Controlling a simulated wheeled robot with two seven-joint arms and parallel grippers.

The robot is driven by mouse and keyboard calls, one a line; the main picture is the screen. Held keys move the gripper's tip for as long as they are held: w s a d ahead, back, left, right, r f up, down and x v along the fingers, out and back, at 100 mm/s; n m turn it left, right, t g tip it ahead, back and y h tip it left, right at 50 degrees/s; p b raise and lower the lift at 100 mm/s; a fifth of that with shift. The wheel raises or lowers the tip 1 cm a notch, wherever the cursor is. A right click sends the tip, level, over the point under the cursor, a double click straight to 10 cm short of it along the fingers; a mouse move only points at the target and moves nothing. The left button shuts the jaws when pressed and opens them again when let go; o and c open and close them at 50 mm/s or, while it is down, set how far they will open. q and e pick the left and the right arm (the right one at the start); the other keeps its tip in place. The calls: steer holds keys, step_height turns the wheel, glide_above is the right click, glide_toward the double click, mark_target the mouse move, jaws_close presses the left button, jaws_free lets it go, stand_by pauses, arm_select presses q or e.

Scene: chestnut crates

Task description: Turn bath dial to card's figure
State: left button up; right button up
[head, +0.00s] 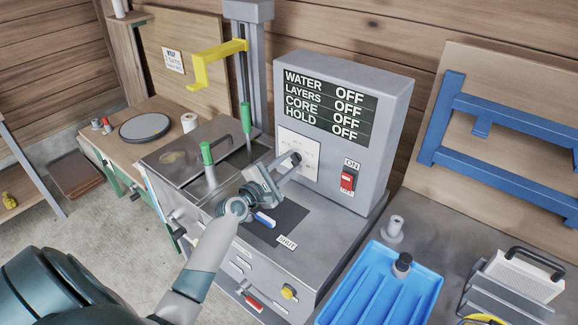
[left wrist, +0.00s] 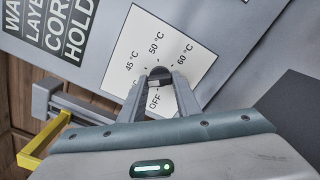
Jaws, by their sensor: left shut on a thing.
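The bath dial (left wrist: 159,73) is a dark round knob on a white dial plate (left wrist: 180,45) marked OFF, 45 °C, 50 °C and 60 °C. My left gripper (left wrist: 160,82) is shut on the dial, one finger on each side; its pointer is mostly hidden. In the head view, my left gripper (head: 287,166) reaches the dial plate (head: 300,148) on the grey control box (head: 345,120). The display (head: 325,105) reads OFF for WATER, LAYERS, CORE and HOLD. A small white card (head: 173,62) is on the back board, its print too small to read surely. My right gripper is out of view.
A red switch (head: 348,181) under an ON label sits right of the dial. Green-handled levers (head: 246,118) stand on the steel bath lid left of my gripper. A blue tray (head: 375,295) lies in front right. A yellow bracket (head: 215,66) juts out behind.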

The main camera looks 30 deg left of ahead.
arm_select(q)
steer(key=shift+m+b, duration=0.45)
steer(key=shift+m, duration=3.25)
steer(key=o, duration=1)
steer(key=shift+o, duration=0.2)
steer(key=shift+r, duration=0.15)
